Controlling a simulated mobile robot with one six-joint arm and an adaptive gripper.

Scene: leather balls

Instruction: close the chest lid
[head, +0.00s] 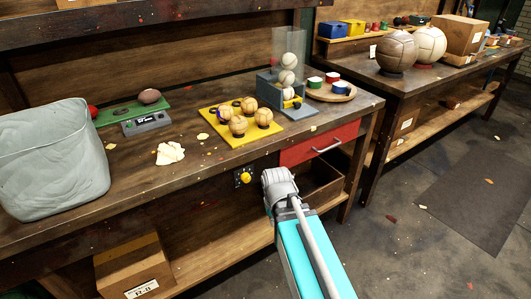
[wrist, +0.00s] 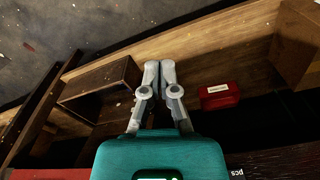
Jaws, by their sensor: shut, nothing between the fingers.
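No chest with a clear lid can be made out for sure. A dark wooden box (head: 325,187), open as far as I can tell, sits under the red drawer in the head view. A similar brown wooden box (wrist: 100,78) lies left of my gripper (wrist: 159,68) in the wrist view, apart from the fingers. A small red case (wrist: 219,96) with a white label lies right of the fingers on the wooden shelf; whether its lid is shut is unclear. My gripper is shut and empty, its fingertips together. In the head view my arm hides the fingers.
The red drawer front (head: 318,143) and a yellow knob (head: 246,178) are on the workbench front. Balls on a yellow tray (head: 214,116) and a grey bin (head: 52,160) stand above. A cardboard box (head: 135,268) sits on the lower shelf. The floor at right is open.

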